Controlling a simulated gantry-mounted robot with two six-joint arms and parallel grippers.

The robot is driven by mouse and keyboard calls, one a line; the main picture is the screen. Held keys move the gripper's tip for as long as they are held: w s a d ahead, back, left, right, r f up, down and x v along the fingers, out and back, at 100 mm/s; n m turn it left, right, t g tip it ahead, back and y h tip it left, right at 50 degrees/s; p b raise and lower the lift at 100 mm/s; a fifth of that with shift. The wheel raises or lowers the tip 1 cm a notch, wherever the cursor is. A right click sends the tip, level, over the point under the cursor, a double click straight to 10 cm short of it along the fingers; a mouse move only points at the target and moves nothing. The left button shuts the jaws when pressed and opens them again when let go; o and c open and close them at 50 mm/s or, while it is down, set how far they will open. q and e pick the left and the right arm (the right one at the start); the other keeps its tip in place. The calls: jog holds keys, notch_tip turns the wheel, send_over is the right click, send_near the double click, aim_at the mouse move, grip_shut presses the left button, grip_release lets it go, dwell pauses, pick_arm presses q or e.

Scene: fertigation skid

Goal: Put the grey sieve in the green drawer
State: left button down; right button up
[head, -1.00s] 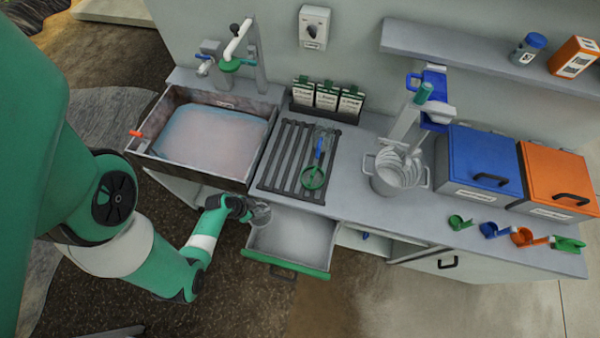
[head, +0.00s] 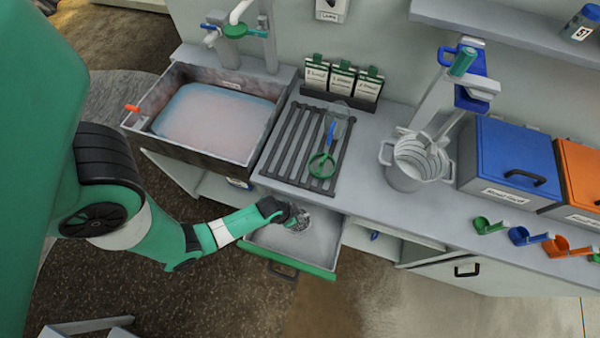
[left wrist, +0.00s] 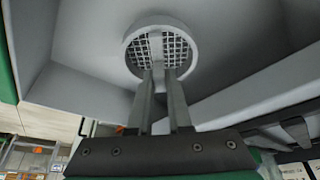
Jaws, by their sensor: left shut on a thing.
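The grey sieve (left wrist: 160,48) is a round cup with a mesh bottom. In the head view the sieve (head: 299,220) is small beside the tip of my left gripper (head: 290,215), over the green drawer. The green drawer (head: 290,259) is pulled out below the counter, with a green front, a dark handle and a pale interior. I cannot tell whether the sieve touches the drawer floor. My right gripper is out of view.
A grey pot (head: 412,166) and blue bin (head: 508,165) stand to the right. Small coloured scoops line the counter's front edge. The drawer interior looks otherwise clear.

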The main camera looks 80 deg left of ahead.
pick_arm(q)
jog(key=f+b, duration=0.1)
jog(key=f, duration=0.2)
jog(key=shift+w+d+f+b, duration=0.2)
jog(key=shift+w+b, duration=0.15)
jog(key=shift+w, duration=0.05)
jog(key=shift+f, duration=0.2)
jog(key=shift+f, duration=0.25)
jog(key=c, duration=0.8)
grip_release()
jog(key=shift+r, duration=0.1)
jog(key=shift+c, duration=0.2)
jog(key=shift+s+r, duration=0.2)
jog(key=shift+r, duration=0.3)
jog(key=p+v, duration=0.6)
jog(key=v, duration=0.5)
jog(key=shift+r, duration=0.2)
